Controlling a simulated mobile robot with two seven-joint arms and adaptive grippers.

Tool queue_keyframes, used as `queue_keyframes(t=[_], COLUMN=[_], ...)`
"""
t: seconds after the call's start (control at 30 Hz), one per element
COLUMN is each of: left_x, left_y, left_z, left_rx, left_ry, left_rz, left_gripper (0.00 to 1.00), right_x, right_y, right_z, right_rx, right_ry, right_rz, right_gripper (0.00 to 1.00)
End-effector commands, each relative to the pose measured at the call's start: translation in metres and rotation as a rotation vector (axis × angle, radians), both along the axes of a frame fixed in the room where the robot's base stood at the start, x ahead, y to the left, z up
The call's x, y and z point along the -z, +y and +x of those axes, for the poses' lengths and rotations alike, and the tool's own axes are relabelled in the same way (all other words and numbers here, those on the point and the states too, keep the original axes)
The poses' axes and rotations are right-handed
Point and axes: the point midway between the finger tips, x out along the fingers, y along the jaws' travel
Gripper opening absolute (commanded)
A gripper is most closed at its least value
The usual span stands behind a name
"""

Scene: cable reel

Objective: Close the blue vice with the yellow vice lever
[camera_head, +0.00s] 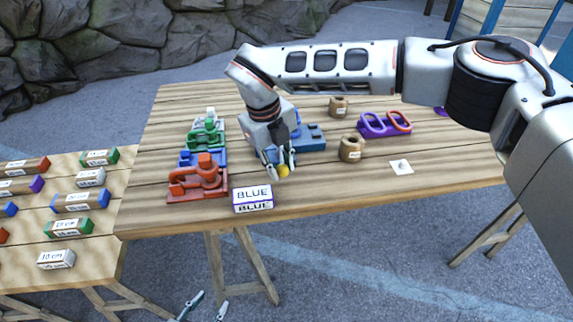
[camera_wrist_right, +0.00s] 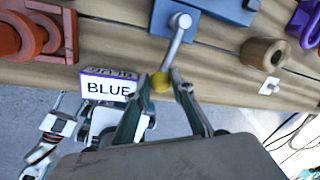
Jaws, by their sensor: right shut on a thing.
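The blue vice (camera_head: 310,138) stands on the wooden table, partly hidden behind my right gripper. In the right wrist view, part of it (camera_wrist_right: 225,10) shows at the top edge. A grey lever rod (camera_wrist_right: 175,45) comes from the vice's front and ends in a yellow knob (camera_wrist_right: 160,83). The yellow knob also shows in the head view (camera_head: 283,171). My right gripper (camera_head: 280,170) is shut on the yellow vice lever, its fingers on both sides near the knob. My left gripper (camera_head: 206,307) is open and empty, low at the bottom edge in front of the table.
A sign reading BLUE (camera_head: 253,197) stands at the table's front edge. Red (camera_head: 197,182), green (camera_head: 206,133) and other coloured vices line the left. Brown cylinders (camera_head: 351,149) and a purple holder (camera_head: 383,125) stand to the right. A side table (camera_head: 100,245) holds labelled blocks.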

Motion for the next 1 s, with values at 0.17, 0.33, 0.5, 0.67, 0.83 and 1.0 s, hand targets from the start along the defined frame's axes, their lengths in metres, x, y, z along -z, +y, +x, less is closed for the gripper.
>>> queue_keyframes(t=[0.17, 0.33, 0.5, 0.67, 0.83, 1.0], left_x=[0.0014, 0.0013, 0.0011, 0.0005, -0.0001, -0.0001], left_y=[0.0, 0.0, 0.0, -0.0001, -0.0001, 0.0002], left_z=[-0.0005, -0.0005, -0.0004, -0.0002, 0.0002, 0.0], left_rx=[0.0, 0.0, 0.0, 0.0, 0.0, 0.001], left_ry=[0.001, 0.001, 0.0, -0.001, -0.002, -0.001], left_rz=[0.0, 0.0, 0.0, 0.0, -0.001, 0.0], left_gripper=[0.4, 0.4, 0.4, 0.4, 0.4, 0.4], right_x=[0.0002, -0.0002, -0.0005, -0.0007, -0.0005, -0.0005], right_y=[0.0055, 0.0068, 0.0069, 0.007, 0.0061, 0.0052], right_z=[-0.0002, -0.0002, 0.0, 0.0002, 0.0003, 0.0006], right_rx=[0.03, 0.041, 0.042, 0.042, 0.043, 0.044], right_ry=[-0.002, -0.001, -0.002, -0.002, -0.002, -0.002], right_rz=[0.002, 0.003, 0.004, 0.005, 0.004, 0.002], right_gripper=[0.0, 0.0, 0.0, 0.28, 0.39, 0.39])
